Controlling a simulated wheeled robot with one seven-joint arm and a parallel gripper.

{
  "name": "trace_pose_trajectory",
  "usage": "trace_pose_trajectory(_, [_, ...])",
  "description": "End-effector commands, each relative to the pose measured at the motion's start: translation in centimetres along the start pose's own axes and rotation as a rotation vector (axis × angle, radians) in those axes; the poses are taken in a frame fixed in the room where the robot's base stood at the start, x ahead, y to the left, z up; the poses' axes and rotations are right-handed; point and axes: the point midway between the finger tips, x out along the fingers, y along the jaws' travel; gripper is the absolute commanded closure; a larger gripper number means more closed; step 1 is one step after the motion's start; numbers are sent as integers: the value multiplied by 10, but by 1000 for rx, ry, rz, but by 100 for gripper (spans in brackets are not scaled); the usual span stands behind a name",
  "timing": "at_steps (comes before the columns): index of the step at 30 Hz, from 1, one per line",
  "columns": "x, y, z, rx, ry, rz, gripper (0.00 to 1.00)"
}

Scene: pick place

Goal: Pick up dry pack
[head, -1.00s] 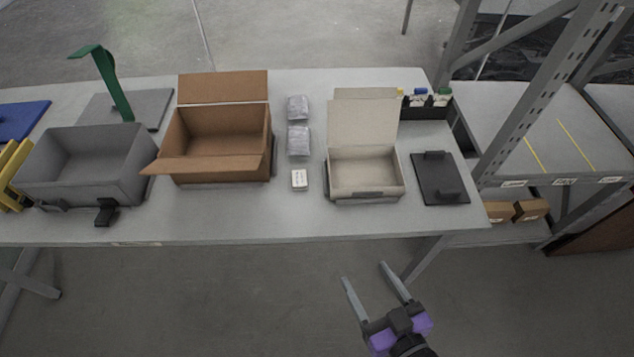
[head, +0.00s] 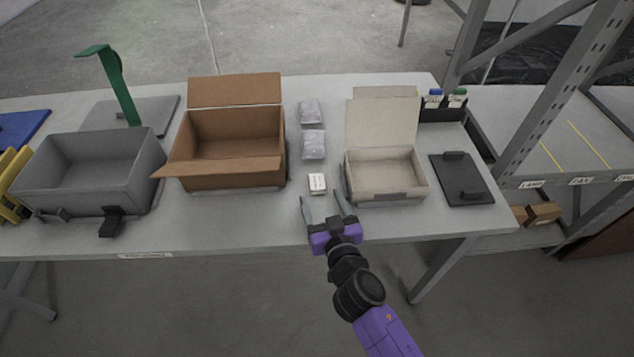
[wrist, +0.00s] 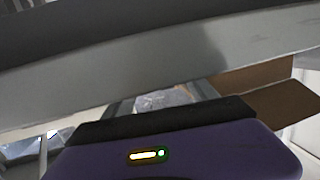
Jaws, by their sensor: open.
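A small white packet with dark print (head: 317,184), which looks like the dry pack, lies on the table between the brown box and the white box. My gripper (head: 323,196) is open and empty at the table's front, just on the near side of the packet. Its two fingers point away from me toward the packet. In the head view I cannot tell its height above the table. The wrist view shows my purple gripper body; I cannot make out the packet there.
Two silvery bags (head: 313,144) lie behind the packet. An open brown box (head: 228,173) stands left, an open white box (head: 386,189) right. A grey bin (head: 88,180) is further left, a dark plate (head: 462,180) further right.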

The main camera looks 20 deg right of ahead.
Motion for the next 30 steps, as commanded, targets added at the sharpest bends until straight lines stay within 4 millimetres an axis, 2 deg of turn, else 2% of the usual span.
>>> trace_pose_trajectory(10, [44, 6, 0, -1, 0, 0, 34])
trace_pose_trajectory(20, [49, 6, 1, 0, 0, 0, 36])
trace_pose_trajectory(27, [49, 6, 1, 0, 0, 0, 83])
trace_pose_trajectory(30, [49, 6, 1, 0, 0, 0, 100])
